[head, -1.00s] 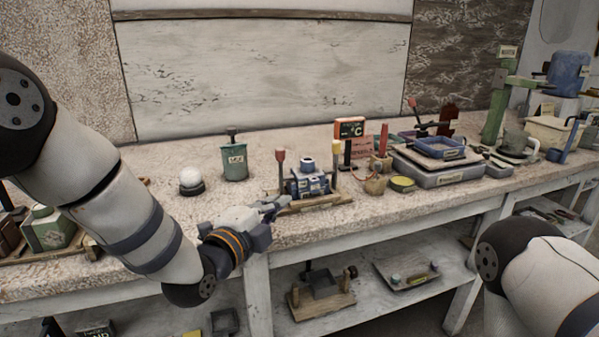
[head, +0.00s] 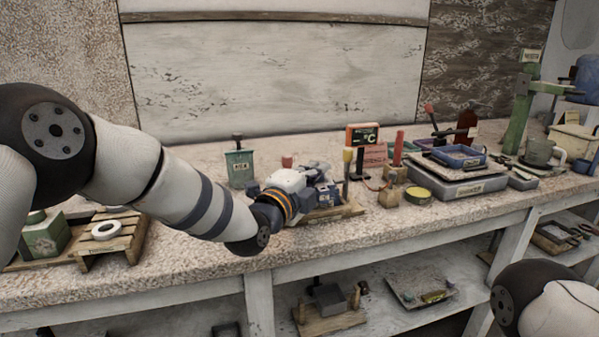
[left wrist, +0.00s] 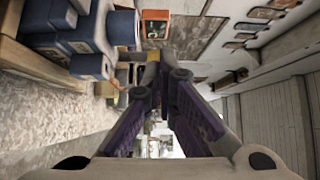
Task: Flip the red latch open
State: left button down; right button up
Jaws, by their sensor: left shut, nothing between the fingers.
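In the head view a red-tipped lever (head: 287,161), which looks like the red latch, shows only its tip above my left gripper. My gripper hides its stem. It belongs to a small fixture with a blue block (head: 333,193) on a wooden base (head: 345,211). A yellow-tipped lever (head: 348,155) stands upright at the fixture's right. My left gripper (head: 322,172) is shut and empty, in front of the fixture at block height. In the left wrist view the blue block (left wrist: 75,42) is left of the fingers; I cannot tell whether they touch anything.
A green canister (head: 239,168) stands behind on the left. A display (head: 362,135), a red post (head: 398,147) and a yellow-topped tin (head: 418,194) are to the right. A wooden stand with a white ring (head: 106,231) is at the left. The bench front edge is clear.

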pick_arm(q)
jog(key=a, duration=0.1)
jog(key=w+a, duration=0.1)
jog(key=a, duration=0.1)
jog(key=shift+w+a, duration=0.2)
jog(key=shift+w, duration=0.15)
jog(key=shift+f, duration=0.1)
pick_arm(e)
jog(key=shift+s+f, duration=0.1)
